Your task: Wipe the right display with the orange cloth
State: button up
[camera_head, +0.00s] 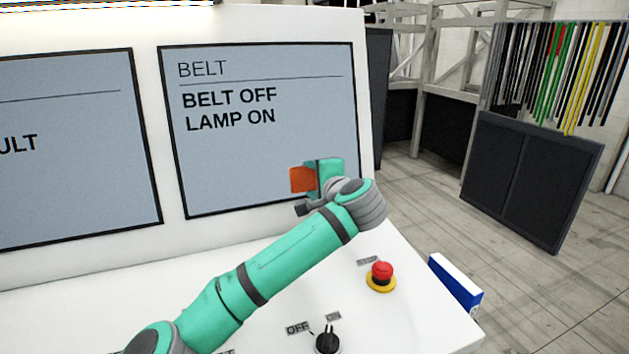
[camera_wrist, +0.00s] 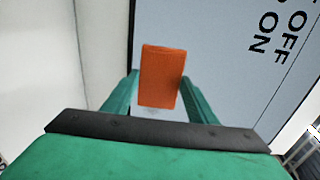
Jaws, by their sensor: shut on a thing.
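The right display (camera_head: 265,130) reads "BELT", "BELT OFF" and "LAMP ON" on a grey-blue screen with a black frame. It also shows in the wrist view (camera_wrist: 225,60), with the text sideways. My gripper (camera_wrist: 160,95) is shut on the orange cloth (camera_wrist: 162,72), a small block-like piece between the two green fingers. In the head view the cloth (camera_head: 301,179) is in front of the display's lower right part. I cannot tell whether it touches the screen. My wrist hides part of the display's lower right edge.
A left display (camera_head: 75,150) stands beside it on the white console. On the console's sloped top are a red stop button (camera_head: 381,273) with a yellow base and a black selector knob (camera_head: 327,340). A blue and white box (camera_head: 456,283) sits at the right edge.

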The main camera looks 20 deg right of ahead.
jog(key=shift+w+a, duration=0.2)
jog(key=shift+a, duration=0.5)
jog(key=shift+w+d+f, duration=0.1)
jog(key=shift+w+d, duration=0.15)
jog(key=shift+w, duration=0.2)
